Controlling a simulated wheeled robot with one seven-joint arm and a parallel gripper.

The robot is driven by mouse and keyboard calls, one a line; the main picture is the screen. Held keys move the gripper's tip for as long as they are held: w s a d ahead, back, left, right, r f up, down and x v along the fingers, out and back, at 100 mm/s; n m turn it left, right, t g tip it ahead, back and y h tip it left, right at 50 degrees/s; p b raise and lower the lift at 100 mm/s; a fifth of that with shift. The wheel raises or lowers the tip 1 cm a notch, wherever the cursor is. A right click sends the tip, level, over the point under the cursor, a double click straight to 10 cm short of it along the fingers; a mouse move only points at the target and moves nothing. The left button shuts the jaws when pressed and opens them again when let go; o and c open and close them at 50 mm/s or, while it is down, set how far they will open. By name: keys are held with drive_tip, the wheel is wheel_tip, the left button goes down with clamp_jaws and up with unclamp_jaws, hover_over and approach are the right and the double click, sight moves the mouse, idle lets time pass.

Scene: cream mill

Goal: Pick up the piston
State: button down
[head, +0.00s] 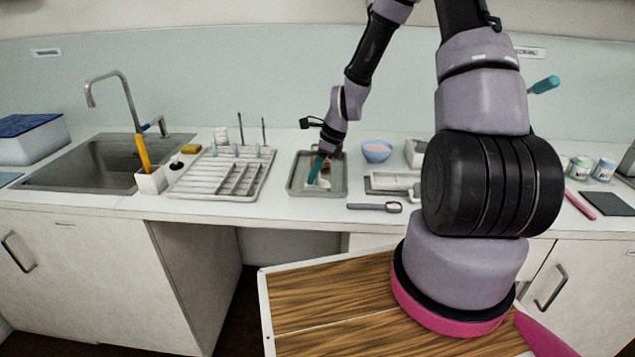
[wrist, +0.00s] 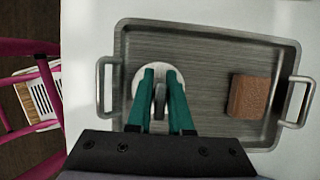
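The piston (wrist: 160,100) appears in the wrist view as a pale round disc with a grey upright part at its middle. It is in the left part of a grey metal tray (wrist: 215,40). My gripper (wrist: 161,72) has its two teal fingers over the disc, one on each side of the grey part, with narrow gaps between; it looks open. In the head view my gripper (head: 317,172) reaches down into the tray (head: 296,188), and the pale disc (head: 322,184) shows beside the fingertips. The fingers hide part of the piston.
A brown block (wrist: 250,96) lies in the tray's right part. A drying rack (head: 222,175) stands left of the tray. The sink (head: 85,165) is farther left.

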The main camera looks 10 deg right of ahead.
drive_tip(key=shift+r, duration=0.15)
wheel_tip(320, 180, up, 10)
drive_tip(key=shift+f, duration=0.15)
idle(0.5)
idle(0.5)
